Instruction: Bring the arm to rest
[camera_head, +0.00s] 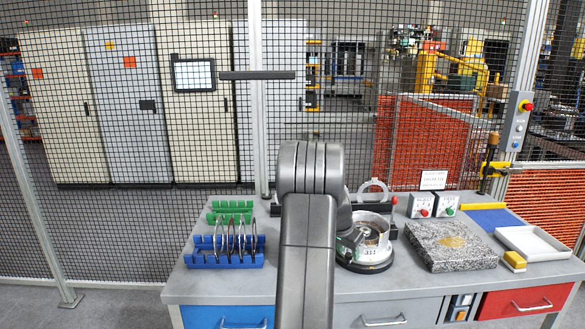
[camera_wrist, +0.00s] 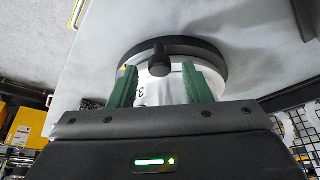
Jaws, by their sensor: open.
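My arm (camera_head: 311,220) stands upright in the middle of the head view and hides part of the bench (camera_head: 228,285). In the wrist view my gripper (camera_wrist: 160,72) has its two green fingers apart. A pale round fixture with a dark base ring (camera_wrist: 212,58) and a dark knob (camera_wrist: 160,60) shows between and beyond the fingers. I cannot tell whether the fingers touch it.
A blue rack (camera_head: 225,264) with several upright discs and a green rack (camera_head: 230,207) stand left of my arm. A granite block (camera_head: 450,247), a yellow block (camera_head: 515,261), a white tray (camera_head: 533,243) and two button boxes (camera_head: 432,205) are right. Mesh fencing stands behind.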

